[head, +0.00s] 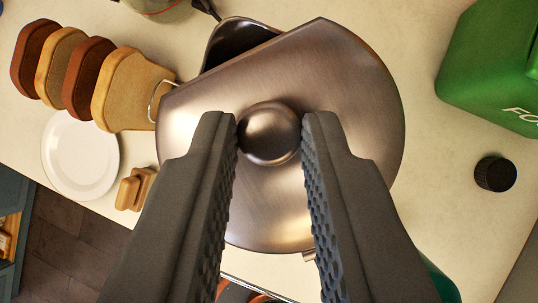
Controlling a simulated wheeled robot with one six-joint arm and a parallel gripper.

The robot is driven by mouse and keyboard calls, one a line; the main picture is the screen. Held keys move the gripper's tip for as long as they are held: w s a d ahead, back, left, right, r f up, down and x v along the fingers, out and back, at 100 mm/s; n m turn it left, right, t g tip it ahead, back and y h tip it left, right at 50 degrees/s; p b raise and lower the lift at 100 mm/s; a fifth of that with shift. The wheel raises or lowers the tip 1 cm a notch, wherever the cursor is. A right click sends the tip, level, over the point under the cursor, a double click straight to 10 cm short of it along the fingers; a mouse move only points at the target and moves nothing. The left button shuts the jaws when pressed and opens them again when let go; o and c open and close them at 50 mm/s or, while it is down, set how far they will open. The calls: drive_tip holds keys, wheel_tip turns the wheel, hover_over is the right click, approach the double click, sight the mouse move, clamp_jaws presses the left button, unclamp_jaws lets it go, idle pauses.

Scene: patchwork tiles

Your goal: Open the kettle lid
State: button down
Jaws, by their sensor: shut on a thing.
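The kettle (362,95) is brushed metal and fills the middle of the head view, seen from above. A dark opening, which looks like its spout (232,40), shows at its upper left. A round dark metal knob (270,132) stands at the middle of its top. My gripper (271,135) reaches in from below, one finger on each side of the knob, and is shut on it. The lower part of the kettle is hidden.
A green container (490,60) and black cap (495,173) are at right. The counter's front edge runs along the lower left.

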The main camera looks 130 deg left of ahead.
sight(307, 224)
drive_tip(key=s+t, duration=0.1)
drive_tip(key=s+d+r+t+y, duration=0.1)
drive_tip(key=t, duration=0.1)
drive_tip(key=s+t, duration=0.1)
drive_tip(key=shift+d+r+t+y, duration=0.3)
drive_tip(key=shift+r+y, duration=0.05)
drive_tip(key=shift+y, duration=0.05)
drive_tip(key=shift+s+d+r+m+t+y, duration=0.1)
drive_tip(key=shift+s+d+m+t+y, duration=0.15)
drive_tip(key=shift+s+t, duration=0.25)
drive_tip(key=shift+s+d+m+t+y, duration=0.15)
drive_tip(key=shift+s+t+y, duration=0.15)
drive_tip(key=shift+t, duration=0.4)
drive_tip(key=shift+s+d+t+y, duration=0.25)
drive_tip(key=shift+s+t, duration=0.1)
drive_tip(key=shift+t, duration=0.2)
drive_tip(key=shift+s+d+t+y, duration=0.2)
drive_tip(key=shift+s+t, duration=0.15)
drive_tip(key=shift+t, duration=0.2)
drive_tip(key=shift+s, duration=0.1)
drive_tip(key=c, duration=1.3)
unclamp_jaws()
drive_tip(key=v, duration=1.7)
drive_tip(key=shift+s+f, duration=0.2)
drive_tip(key=shift+s, duration=0.05)
